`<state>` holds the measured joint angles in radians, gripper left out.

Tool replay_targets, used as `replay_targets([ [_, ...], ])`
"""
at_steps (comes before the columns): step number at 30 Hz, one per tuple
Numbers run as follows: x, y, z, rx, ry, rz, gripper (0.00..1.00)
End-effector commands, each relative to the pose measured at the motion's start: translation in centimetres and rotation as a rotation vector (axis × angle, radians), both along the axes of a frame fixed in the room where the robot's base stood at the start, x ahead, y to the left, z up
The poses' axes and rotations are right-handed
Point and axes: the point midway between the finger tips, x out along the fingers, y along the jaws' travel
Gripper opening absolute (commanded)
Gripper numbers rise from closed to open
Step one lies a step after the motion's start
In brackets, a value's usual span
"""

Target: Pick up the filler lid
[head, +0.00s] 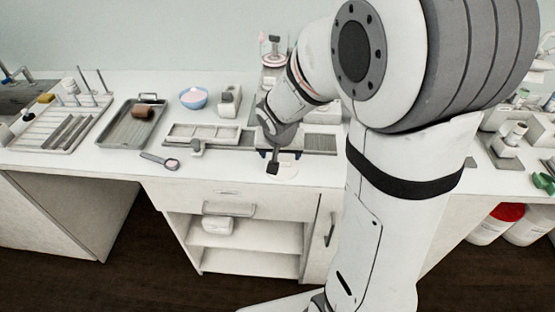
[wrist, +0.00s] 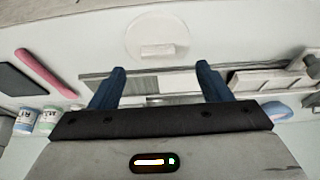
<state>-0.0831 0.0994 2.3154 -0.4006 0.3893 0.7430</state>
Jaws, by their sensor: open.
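The filler lid appears to be the round white disc (wrist: 157,25) with a raised block-like grip, at the top middle of the wrist view. In the head view the white disc (head: 288,172) lies flat on the white counter near its front edge. My gripper (wrist: 160,69) is open, with its two blue fingers apart and nothing between them. The fingers point toward the lid, and the grip lies in line with the gap between them. In the head view my gripper (head: 273,162) is above and close beside the disc, hiding part of it. I cannot tell the exact height gap.
Behind the lid is a long grey-and-white fixture (head: 205,134). A blue bowl (head: 194,97), a grey tray (head: 133,124) and a small scoop (head: 160,160) stand to the left. A pink stick-like thing (wrist: 47,73) and jars (wrist: 47,120) show in the wrist view. The counter's front edge is close.

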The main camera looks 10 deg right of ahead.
Motion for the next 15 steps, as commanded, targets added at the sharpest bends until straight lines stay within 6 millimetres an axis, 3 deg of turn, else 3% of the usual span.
replay_targets([
  [15,2.3,-1.0,-5.3,0.000,0.002,0.002,0.71],
])
